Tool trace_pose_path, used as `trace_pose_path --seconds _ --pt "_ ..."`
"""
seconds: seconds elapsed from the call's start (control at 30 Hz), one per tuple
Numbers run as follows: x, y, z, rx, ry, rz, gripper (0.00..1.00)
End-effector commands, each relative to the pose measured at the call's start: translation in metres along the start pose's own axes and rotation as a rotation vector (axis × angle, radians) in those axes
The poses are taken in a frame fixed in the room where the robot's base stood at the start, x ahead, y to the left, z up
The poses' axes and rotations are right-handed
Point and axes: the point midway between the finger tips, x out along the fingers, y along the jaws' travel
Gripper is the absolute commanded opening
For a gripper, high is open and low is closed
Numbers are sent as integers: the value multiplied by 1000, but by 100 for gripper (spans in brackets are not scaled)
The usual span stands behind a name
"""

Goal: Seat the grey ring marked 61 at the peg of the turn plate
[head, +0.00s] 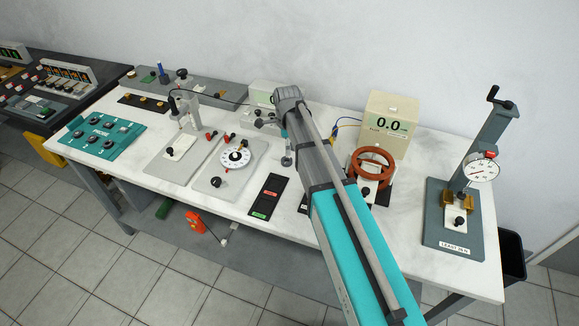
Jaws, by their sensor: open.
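The round white dial plate (236,154) on a light grey base (217,186) looks like the turn plate. It has marks around its rim and a small dark part in the middle; I cannot make out which part is the peg. I cannot pick out a grey ring marked 61. My gripper (287,158) hangs from the end of my arm, just right of the dial plate and low over the table. It is small and partly hidden by my arm. It is open, and I see nothing held in it.
A teal panel (103,132) lies at left on the white table (420,150). A black strip (265,196) lies in front of my gripper. A brown coil (374,165) stands before a 0.0 meter (389,123). A dial gauge stand (452,216) is at right.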

Motion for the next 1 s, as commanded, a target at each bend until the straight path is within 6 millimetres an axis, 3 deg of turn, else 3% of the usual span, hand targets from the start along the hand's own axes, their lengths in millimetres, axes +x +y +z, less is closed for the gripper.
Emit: trace_pose_path --seconds 0.23,1.0 --pt "19 0 0 0 0 0 95" --pt "31 -1 1 0 0 0 95"
